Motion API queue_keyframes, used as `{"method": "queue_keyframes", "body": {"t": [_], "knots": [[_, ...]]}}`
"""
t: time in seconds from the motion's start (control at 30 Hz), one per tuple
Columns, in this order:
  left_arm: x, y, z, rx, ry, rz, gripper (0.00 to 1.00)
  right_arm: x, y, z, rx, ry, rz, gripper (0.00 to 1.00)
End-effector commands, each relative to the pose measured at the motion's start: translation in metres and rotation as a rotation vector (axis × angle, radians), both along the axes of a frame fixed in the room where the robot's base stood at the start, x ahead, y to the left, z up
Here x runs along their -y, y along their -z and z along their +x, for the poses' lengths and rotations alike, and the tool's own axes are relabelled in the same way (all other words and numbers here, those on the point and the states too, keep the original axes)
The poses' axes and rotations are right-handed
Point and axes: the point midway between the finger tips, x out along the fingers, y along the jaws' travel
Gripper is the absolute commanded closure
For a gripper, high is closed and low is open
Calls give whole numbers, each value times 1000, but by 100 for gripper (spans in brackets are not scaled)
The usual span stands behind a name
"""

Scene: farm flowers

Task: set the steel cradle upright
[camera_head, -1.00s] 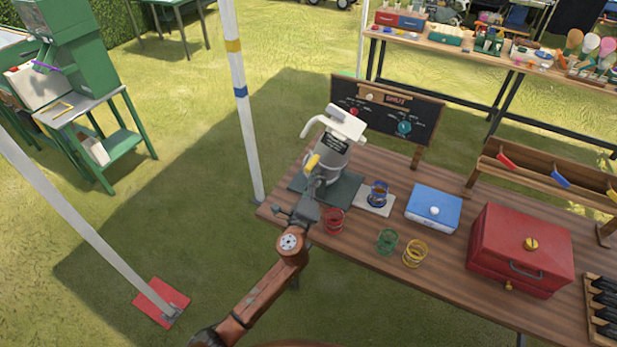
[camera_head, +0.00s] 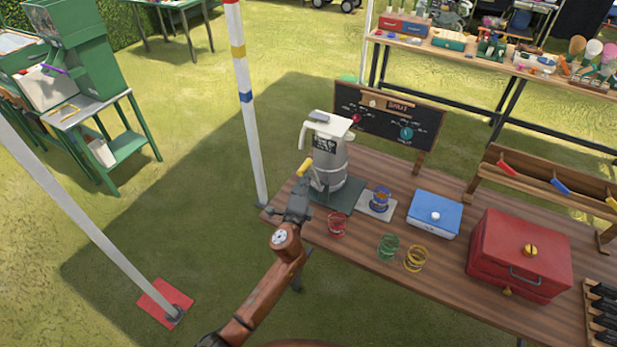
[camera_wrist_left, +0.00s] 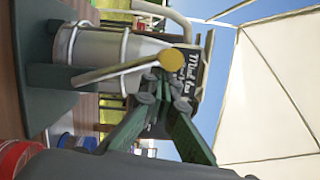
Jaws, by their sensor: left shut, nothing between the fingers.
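The steel cradle (camera_wrist_left: 123,48) shows as pale metal bands around a grey canister (camera_head: 330,155) with a white top and handle. The canister stands about upright on a dark green base plate (camera_head: 347,194). A lever (camera_wrist_left: 118,71) with a yellow knob (camera_head: 305,168) sticks out from its side. The knob also shows in the wrist view (camera_wrist_left: 171,61). My left gripper (camera_head: 304,187) is shut and empty, its fingertips close beside the lever and knob. I cannot tell whether they touch. My right gripper is not in view.
A blue box (camera_head: 433,213) and a red chest (camera_head: 518,255) stand to the right. A chalkboard (camera_head: 385,118) stands behind.

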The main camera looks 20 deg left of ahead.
Motion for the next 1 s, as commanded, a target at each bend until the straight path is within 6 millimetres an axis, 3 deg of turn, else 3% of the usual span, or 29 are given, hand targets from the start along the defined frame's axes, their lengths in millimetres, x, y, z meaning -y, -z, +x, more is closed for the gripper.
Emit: {"method": "queue_keyframes", "body": {"t": [0.57,0.67,0.87,1.0], "knots": [[-5,2,0,-4,-10,-7,100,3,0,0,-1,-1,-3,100],[2,4,-1,-4,-10,-7,100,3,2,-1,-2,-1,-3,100],[40,12,-5,-4,0,-10,100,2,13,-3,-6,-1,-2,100],[40,10,-40,-3,-1,-6,100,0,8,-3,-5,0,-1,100]]}}
